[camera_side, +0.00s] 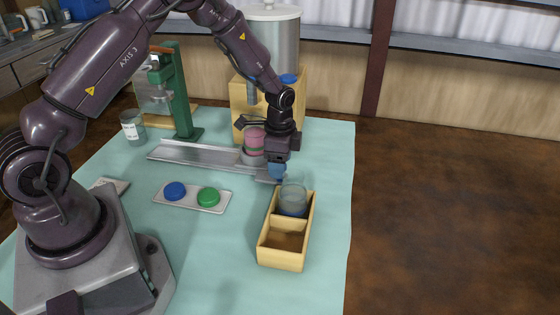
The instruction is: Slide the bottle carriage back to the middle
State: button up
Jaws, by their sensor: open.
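The bottle carriage (252,157) sits at the right end of the grey metal rail (195,155), in front of the wooden stand. A pink-red bottle or jar (255,139) with a greenish band stands upright on it, partly hidden by my arm. My gripper (277,173) points down just right of the carriage, at the rail's right end. Its jaws are open, with bluish fingertips low near the rail. I cannot tell whether a finger touches the carriage. The middle and left of the rail are empty.
A wooden box (283,259) with a glass jar (292,199) in its far compartment stands close in front of my gripper. A tray (191,204) holds a blue and a green disc. A green press (183,95) and a jar (133,128) stand at the left; a metal tank (272,42) behind.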

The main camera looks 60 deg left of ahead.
grip_shut()
jog(key=s+a, duration=0.8)
jog(key=shift+s+a, duration=0.25)
jog(key=shift+a, duration=0.05)
grip_release()
jog(key=shift+r, duration=0.1)
notch_tip(320, 180, up, 13)
dwell(0.3)
